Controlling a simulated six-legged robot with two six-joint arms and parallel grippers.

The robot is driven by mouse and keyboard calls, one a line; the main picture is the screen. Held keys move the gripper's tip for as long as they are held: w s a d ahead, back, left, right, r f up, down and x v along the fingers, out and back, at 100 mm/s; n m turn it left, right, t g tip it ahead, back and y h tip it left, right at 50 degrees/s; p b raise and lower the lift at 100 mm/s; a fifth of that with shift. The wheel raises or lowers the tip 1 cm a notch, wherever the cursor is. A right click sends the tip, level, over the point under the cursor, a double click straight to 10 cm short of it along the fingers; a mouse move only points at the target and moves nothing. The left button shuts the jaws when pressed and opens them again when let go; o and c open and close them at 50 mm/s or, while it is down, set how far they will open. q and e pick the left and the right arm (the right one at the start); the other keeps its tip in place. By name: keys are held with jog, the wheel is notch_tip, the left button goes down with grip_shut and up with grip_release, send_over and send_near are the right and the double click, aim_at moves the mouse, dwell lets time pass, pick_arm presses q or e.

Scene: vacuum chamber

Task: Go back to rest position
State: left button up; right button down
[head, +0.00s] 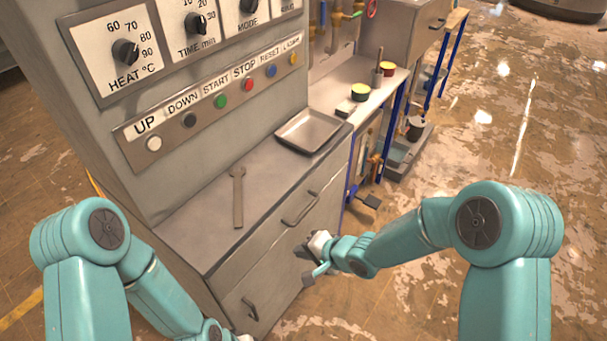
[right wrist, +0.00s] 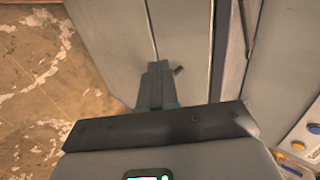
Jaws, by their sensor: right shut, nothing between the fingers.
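My right gripper (head: 306,264) is in front of the grey cabinet's drawer fronts, low and near the right front corner. In the right wrist view its two fingers (right wrist: 156,84) lie together, shut and empty, pointing toward the cabinet front. My left arm comes down at the lower left of the head view. Only its wrist shows at the bottom edge, and its gripper is out of the picture.
The cabinet top (head: 205,215) bears a wrench (head: 238,196) and a metal tray (head: 308,131). Drawer handles (head: 300,208) stick out near my right gripper. A workbench (head: 385,85) with cans stands beyond. The floor at the right (head: 510,130) is open.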

jog(key=s+d+f+m+g+h, duration=0.2)
jog(key=s+d+f+m, duration=0.1)
jog(key=s+d+f, duration=0.65)
jog(key=s+d+f+n+g+h, duration=0.1)
jog(key=s+d+f+n+g, duration=0.1)
jog(key=s+n, duration=0.6)
jog(key=s+f+g, duration=0.1)
jog(key=s, duration=0.3)
jog(key=shift+h, duration=0.3)
pick_arm(q)
jog(key=shift+c, duration=0.3)
pick_arm(e)
jog(key=shift+d, duration=0.1)
